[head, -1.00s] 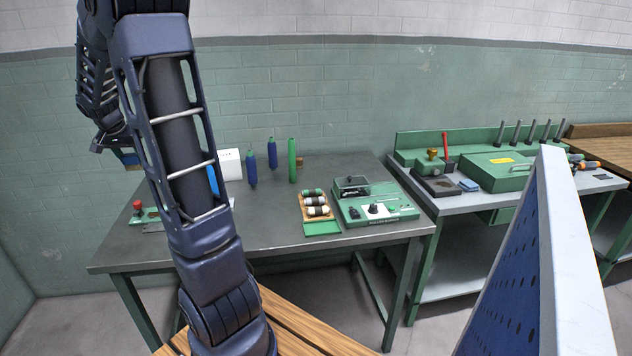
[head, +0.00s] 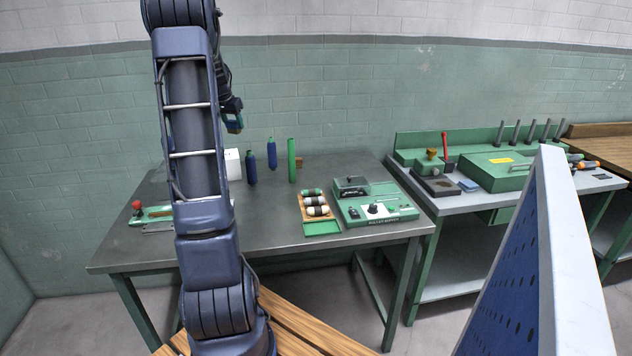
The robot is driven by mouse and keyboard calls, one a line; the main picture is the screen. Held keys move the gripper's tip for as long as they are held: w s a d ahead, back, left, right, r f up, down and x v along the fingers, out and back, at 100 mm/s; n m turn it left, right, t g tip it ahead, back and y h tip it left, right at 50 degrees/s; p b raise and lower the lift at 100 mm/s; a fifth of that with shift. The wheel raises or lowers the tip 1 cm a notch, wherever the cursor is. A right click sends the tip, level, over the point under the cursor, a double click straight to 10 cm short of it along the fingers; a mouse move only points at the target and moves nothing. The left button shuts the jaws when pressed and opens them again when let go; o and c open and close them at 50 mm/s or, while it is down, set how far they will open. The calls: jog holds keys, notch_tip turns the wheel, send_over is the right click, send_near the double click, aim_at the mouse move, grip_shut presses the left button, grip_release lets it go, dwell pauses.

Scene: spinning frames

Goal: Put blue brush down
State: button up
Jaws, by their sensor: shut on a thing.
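My gripper (head: 232,118) is raised above the back of the left grey table (head: 265,215), in front of the green wall. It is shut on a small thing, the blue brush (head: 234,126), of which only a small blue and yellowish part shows. The brush is clear of the tabletop. My arm hides part of the table's left half.
A white box (head: 232,162), dark blue bobbins (head: 272,155) and a green cylinder (head: 292,160) stand at the back. A roller tray (head: 315,205) and green device (head: 375,205) are at right. A red-knobbed tool (head: 137,207) lies left. The front middle is bare.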

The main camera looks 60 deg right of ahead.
jog(key=s+d+f+m+g, duration=0.1)
jog(key=s+d+m, duration=0.1)
jog(key=s+d, duration=1)
jog(key=s+d+m, duration=0.1)
jog(key=s+d, duration=0.8)
jog(key=d, duration=0.5)
jog(key=f, duration=2.5)
jog(key=shift+s+d+f, duration=0.1)
jog(key=shift+s+f, duration=0.1)
jog(key=shift+s, duration=0.05)
jog(key=shift+f, duration=0.1)
jog(key=o, duration=1)
jog(key=shift+c, duration=0.2)
